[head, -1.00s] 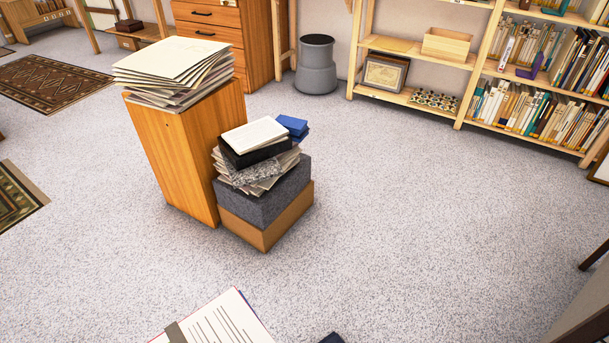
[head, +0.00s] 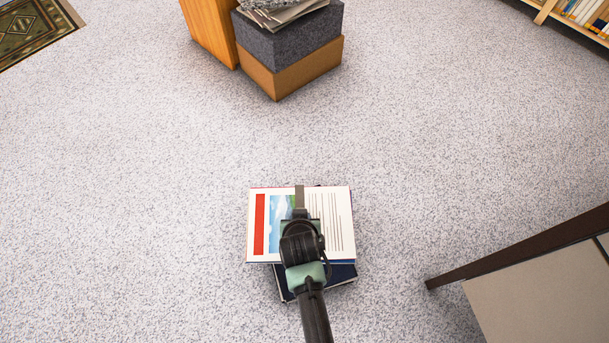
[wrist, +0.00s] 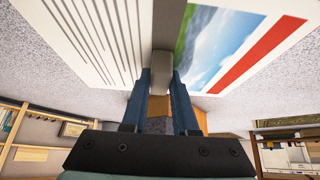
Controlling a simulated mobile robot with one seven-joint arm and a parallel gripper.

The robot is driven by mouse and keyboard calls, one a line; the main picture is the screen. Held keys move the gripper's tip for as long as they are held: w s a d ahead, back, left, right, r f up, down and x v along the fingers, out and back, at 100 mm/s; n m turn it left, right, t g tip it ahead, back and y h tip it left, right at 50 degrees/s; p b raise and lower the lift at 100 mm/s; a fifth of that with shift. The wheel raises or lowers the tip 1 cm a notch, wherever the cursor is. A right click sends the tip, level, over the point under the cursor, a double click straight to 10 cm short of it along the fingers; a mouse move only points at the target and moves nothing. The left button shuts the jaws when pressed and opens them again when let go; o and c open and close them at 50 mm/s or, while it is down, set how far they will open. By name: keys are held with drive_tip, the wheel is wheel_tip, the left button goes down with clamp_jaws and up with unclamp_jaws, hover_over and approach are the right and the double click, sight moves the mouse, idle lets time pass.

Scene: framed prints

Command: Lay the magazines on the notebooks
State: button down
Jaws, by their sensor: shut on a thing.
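The magazines (head: 336,205) are a flat stack with a white cover, a red stripe, a landscape picture and dark lines; a grey-brown band (head: 299,193) crosses it. The cover also fills the upper wrist view (wrist: 75,50). My gripper (head: 300,213) is shut on the band of the magazines, and its blue fingers (wrist: 160,85) pinch the grey band in the wrist view. Dark blue books, apparently the notebooks (head: 341,276), show beneath the magazines' near edge. Most of them is hidden, and I cannot tell whether the magazines touch them.
A grey box (head: 290,42) on a tan box (head: 305,73) stands at the top with papers on it, beside a wooden pedestal (head: 209,30). A dark-edged panel (head: 550,270) is at lower right. Patterned rug (head: 38,28) lies upper left. Speckled floor around the magazines is clear.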

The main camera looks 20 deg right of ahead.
drive_tip(key=f, duration=0.2)
drive_tip(key=shift+s+d+f+b, duration=0.15)
drive_tip(key=shift+d+f+b, duration=0.15)
drive_tip(key=shift+d, duration=0.1)
wheel_tip(320, 180, down, 10)
drive_tip(key=b, duration=0.7)
drive_tip(key=shift+r, duration=0.15)
drive_tip(key=c, duration=0.7)
unclamp_jaws()
drive_tip(key=shift+s+f, duration=0.15)
drive_tip(key=shift+f, duration=0.05)
